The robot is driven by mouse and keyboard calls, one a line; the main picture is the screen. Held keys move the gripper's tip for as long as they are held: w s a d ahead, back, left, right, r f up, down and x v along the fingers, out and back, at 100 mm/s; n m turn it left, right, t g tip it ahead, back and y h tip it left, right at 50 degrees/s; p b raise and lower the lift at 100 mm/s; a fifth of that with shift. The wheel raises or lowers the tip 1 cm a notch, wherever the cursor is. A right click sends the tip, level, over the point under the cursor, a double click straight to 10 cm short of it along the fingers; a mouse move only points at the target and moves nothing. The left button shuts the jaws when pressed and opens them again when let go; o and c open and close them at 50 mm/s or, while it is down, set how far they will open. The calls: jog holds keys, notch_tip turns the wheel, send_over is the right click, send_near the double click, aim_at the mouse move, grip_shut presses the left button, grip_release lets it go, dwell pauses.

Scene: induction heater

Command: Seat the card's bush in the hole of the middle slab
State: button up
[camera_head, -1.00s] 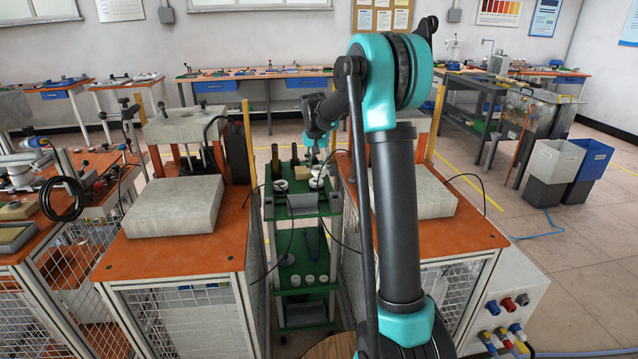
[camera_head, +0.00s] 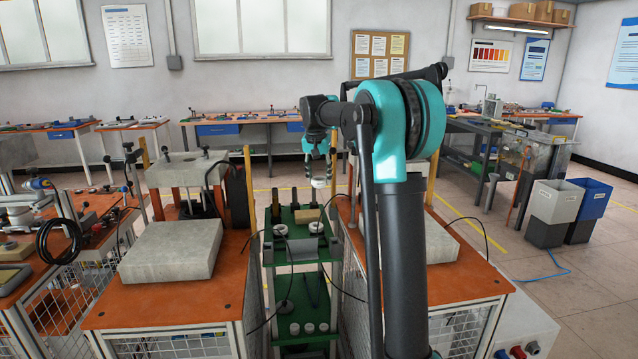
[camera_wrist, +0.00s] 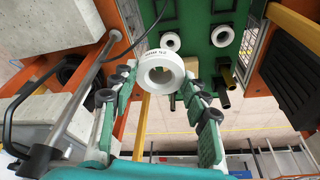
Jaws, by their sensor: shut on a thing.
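My gripper (camera_head: 318,163) is shut on a white ring-shaped bush (camera_wrist: 177,73) and holds it in the air above the green trolley. The bush has small dark lettering on its face, too small to read. It also shows below the gripper in the head view (camera_head: 320,183). In the wrist view, the two green fingers (camera_wrist: 155,80) close on it from both sides. A grey slab (camera_head: 168,252) lies on the left orange bench, and another slab (camera_head: 187,170) stands raised behind it. A third slab (camera_head: 440,241) is partly hidden behind my arm. I cannot make out the card, or a hole in any slab.
The green trolley (camera_head: 305,245) stands between the two orange benches. Two white bushes (camera_head: 280,230) (camera_head: 316,227), dark cylinders (camera_head: 294,197) and a tan block (camera_head: 307,216) sit on its top. Black cables hang beside it. Yellow posts and mesh guards edge the benches.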

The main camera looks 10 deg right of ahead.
jog(key=shift+r, duration=2.1)
